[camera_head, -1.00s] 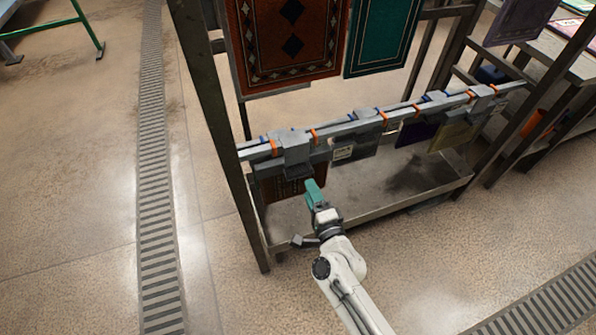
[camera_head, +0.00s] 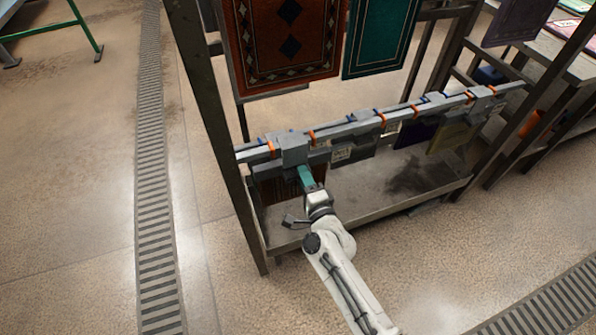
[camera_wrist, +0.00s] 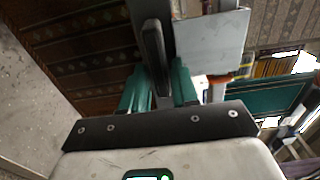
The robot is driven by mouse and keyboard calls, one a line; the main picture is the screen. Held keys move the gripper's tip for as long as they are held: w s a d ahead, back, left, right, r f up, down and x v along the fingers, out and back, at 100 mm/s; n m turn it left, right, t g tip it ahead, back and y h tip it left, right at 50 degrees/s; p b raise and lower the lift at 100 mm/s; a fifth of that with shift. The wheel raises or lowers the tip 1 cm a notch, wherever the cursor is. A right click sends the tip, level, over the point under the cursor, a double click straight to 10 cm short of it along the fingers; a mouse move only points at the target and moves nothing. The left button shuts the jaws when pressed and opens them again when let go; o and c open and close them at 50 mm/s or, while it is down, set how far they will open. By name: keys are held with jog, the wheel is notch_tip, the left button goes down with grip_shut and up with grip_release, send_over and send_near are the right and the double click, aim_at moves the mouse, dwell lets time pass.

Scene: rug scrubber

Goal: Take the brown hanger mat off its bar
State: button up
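The brown mat (camera_head: 281,191) hangs under a grey hanger clamp (camera_head: 293,150) at the left end of the lower bar (camera_head: 350,127). In the wrist view the mat (camera_wrist: 75,55) fills the upper left, patterned with rows of small motifs. A dark handle (camera_wrist: 153,50) of the hanger points toward my gripper (camera_wrist: 160,78). My teal fingers stand apart, one on each side of the handle's near end; contact is not clear. In the head view my gripper (camera_head: 304,174) is just below the clamp and hides part of the mat.
More hangers with small mats, including a yellow one (camera_head: 452,136), hang along the bar to the right. A red mat (camera_head: 285,45) and a teal mat (camera_head: 377,35) hang above. A rack post (camera_head: 215,130) stands close at left. A metal tray (camera_head: 350,200) lies below.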

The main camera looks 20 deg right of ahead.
grip_shut()
jog(key=shift+r, duration=0.1)
dwell(0.5)
